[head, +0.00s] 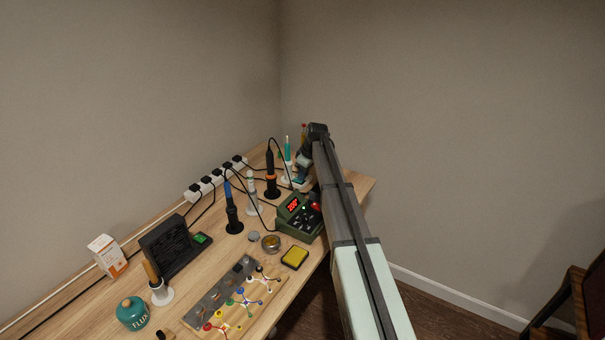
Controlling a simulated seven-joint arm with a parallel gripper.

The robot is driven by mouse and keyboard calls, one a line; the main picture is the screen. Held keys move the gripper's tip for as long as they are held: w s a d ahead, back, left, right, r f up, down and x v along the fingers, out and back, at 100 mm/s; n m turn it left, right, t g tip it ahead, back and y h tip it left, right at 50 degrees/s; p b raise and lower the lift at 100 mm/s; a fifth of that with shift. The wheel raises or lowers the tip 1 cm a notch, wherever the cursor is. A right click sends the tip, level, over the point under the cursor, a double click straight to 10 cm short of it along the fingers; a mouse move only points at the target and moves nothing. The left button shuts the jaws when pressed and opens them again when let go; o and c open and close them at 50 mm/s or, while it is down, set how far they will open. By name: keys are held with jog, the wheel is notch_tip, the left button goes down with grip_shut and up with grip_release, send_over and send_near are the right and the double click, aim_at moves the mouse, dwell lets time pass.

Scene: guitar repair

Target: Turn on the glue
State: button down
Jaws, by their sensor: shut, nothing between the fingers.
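Several corded pen-like tools stand upright in holders along the workbench. They are a blue-handled one (231,200), a white one (251,190), a black one with an orange band (270,172) and a teal one (287,150). I cannot tell for certain which is the glue tool, and no label or switch on them can be read. My gripper (299,182) points down at the far right end of the bench, close beside the teal tool's stand and behind the green station. It is small and partly hidden by my arm. It is shut and empty.
A green station (292,222) with a lit red display stands left of my arm. A white power strip (215,178) with several plugs runs along the wall, and cords cross the bench. A yellow sponge (295,257), black fan box (166,247) and flux jar (132,314) are nearer.

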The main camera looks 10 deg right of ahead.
jog(key=shift+s+d+f, duration=0.15)
jog(key=shift+s+f, duration=0.05)
jog(key=shift+f, duration=0.1)
jog(key=shift+w+r, duration=0.1)
jog(key=shift+w, duration=0.05)
jog(key=shift+w+a+r, duration=0.3)
jog(key=shift+w+a, duration=0.2)
jog(key=shift+a, duration=0.1)
jog(key=shift+r, duration=0.5)
jog(key=s+d+v, duration=0.1)
jog(key=v, duration=1.1)
jog(key=shift+s+d, duration=0.25)
jog(key=shift+s, duration=0.05)
